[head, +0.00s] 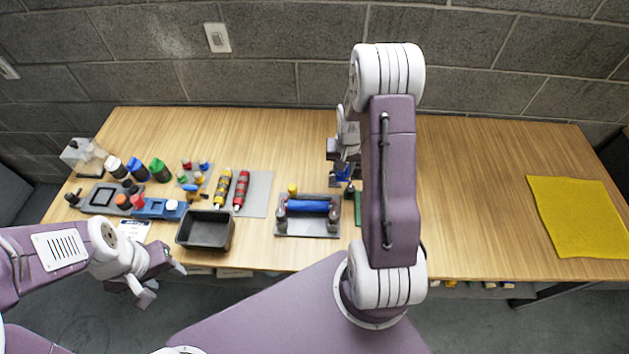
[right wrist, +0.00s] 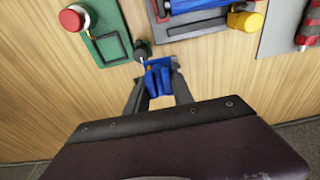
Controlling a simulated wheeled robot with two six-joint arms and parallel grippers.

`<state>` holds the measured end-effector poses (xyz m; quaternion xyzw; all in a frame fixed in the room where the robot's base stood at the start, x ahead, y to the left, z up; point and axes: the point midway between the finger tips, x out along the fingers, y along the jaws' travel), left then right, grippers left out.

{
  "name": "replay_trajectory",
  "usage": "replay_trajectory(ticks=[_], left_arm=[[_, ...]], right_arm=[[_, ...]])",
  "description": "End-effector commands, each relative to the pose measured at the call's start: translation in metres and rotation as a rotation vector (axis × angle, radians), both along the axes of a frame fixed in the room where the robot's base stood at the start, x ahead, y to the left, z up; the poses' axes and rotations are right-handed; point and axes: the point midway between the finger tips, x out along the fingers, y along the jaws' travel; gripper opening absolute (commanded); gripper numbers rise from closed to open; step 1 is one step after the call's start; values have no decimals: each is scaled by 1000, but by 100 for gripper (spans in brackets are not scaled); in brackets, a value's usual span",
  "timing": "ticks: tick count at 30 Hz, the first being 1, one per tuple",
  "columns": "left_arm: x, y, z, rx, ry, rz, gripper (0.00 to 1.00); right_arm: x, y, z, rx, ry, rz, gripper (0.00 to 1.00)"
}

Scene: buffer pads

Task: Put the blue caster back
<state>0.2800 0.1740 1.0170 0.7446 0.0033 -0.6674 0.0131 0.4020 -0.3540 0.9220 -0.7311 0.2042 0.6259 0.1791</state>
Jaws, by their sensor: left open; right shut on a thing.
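The blue caster (right wrist: 158,78) sits between the fingers of my right gripper (right wrist: 157,98), which is shut on it. In the head view a bit of the blue caster (head: 343,178) shows below my right gripper, at the back of the table's middle, largely hidden by my arm. It appears close to the wood; I cannot tell whether it touches. My left gripper (head: 162,282) is open and empty in front of the table's left front edge.
A grey stand with a blue roller (head: 307,206) and a green plate (right wrist: 108,45) are near the right gripper. A black tray (head: 205,230), rollers and bottles crowd the left. A yellow cloth (head: 580,215) lies far right, with bare wood before it.

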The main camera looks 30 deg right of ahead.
Motion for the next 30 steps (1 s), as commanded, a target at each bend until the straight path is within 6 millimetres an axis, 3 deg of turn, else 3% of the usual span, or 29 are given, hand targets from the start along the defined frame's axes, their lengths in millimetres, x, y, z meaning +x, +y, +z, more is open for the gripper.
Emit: replay_trajectory(ticks=[4, 10, 16, 23, 30], left_arm=[[0, 0, 5, 0, 0, 0, 48], [0, 0, 9, 0, -1, 0, 48], [0, 0, 9, 0, 0, 0, 48], [0, 0, 15, 0, 0, 0, 48], [0, 0, 14, 0, 0, 0, 48]], right_arm=[[31, 32, -25, 1, 2, 9, 0], [59, 58, -48, -1, 0, 4, 0], [64, 63, -54, 0, 0, 1, 0], [63, 63, -89, 0, 2, 0, 0], [64, 62, -92, 0, 0, 1, 0]])
